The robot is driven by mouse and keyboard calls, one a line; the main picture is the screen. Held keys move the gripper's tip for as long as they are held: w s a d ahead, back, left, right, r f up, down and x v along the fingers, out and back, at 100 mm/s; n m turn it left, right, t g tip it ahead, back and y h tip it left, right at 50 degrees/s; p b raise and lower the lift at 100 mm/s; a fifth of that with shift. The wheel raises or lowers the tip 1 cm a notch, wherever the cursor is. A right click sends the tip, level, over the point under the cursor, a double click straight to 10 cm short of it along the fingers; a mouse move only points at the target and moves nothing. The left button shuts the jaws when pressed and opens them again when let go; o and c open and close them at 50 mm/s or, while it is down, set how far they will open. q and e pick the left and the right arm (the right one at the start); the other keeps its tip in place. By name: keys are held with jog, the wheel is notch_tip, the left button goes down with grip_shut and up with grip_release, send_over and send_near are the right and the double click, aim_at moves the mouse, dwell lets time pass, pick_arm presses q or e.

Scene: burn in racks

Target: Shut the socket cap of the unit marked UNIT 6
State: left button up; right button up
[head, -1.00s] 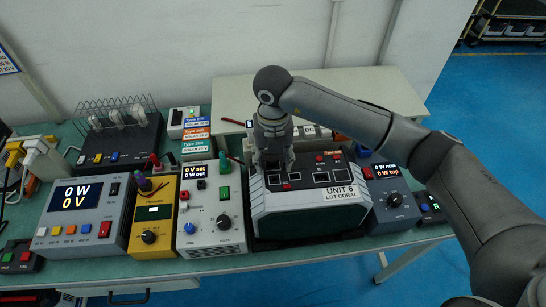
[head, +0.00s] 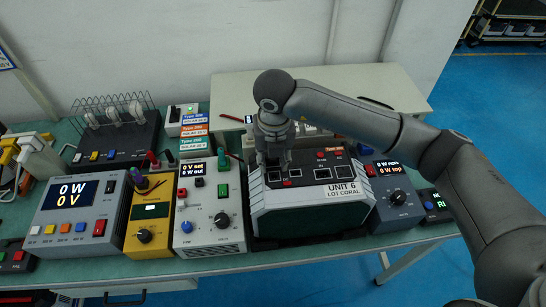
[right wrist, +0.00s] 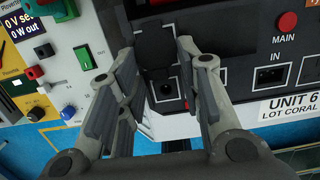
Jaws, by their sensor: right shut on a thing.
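UNIT 6 (head: 300,213) is a grey and dark green box with a black top panel. It shows in part in the right wrist view, where its label (right wrist: 290,108) is at the right. Its black socket cap (right wrist: 155,50) stands between the fingers of my right gripper (right wrist: 160,85), above a square socket opening (right wrist: 165,91) that is uncovered. My right gripper (head: 273,162) is over the left part of the panel in the head view, shut on the cap. The exact finger contact is hard to see. My left gripper is not in view.
A white supply (head: 210,222) stands close on the left of the unit, with a yellow meter (head: 150,228) beyond it. A blue-grey meter (head: 398,207) is close on the right. A red MAIN button (right wrist: 287,22) and an IN socket (right wrist: 272,74) are right of the fingers.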

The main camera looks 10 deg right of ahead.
jog(key=o, duration=1)
jog(key=r, duration=0.4)
jog(key=s+r, duration=0.1)
jog(key=r, duration=0.7)
jog(key=shift+s, duration=0.25)
